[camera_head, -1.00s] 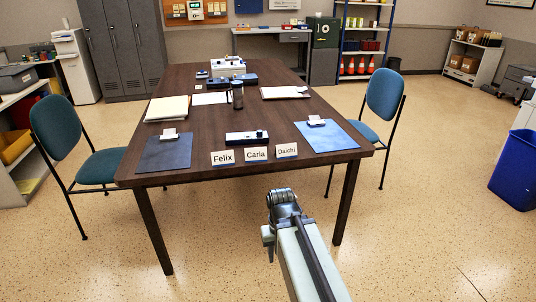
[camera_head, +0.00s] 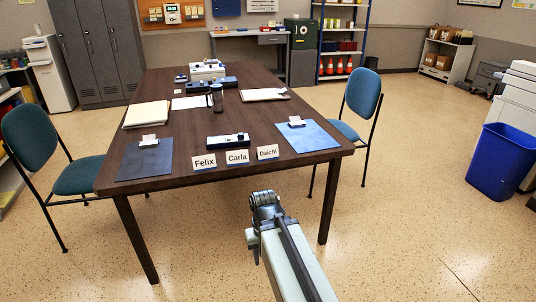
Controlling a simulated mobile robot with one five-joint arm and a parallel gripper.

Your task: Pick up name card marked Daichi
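The name card marked Daichi (camera_head: 268,152) stands at the near edge of the dark wooden table (camera_head: 180,100). It is the rightmost of three white cards in a row. The card marked Carla (camera_head: 237,157) is just left of it, and the card marked Felix (camera_head: 204,162) is at the left end. My arm reaches forward from the bottom of the picture. Its end, with my gripper (camera_head: 264,198), is in front of the table's near edge, below the Daichi card in the picture and apart from it. I cannot make out the fingers.
A blue clipboard (camera_head: 314,138) lies right of the cards, and a dark clipboard (camera_head: 143,160) lies left. A dark blue and white device (camera_head: 228,140) sits behind the cards. Chairs flank the table at left (camera_head: 55,160) and right (camera_head: 358,105). Open floor lies to the right.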

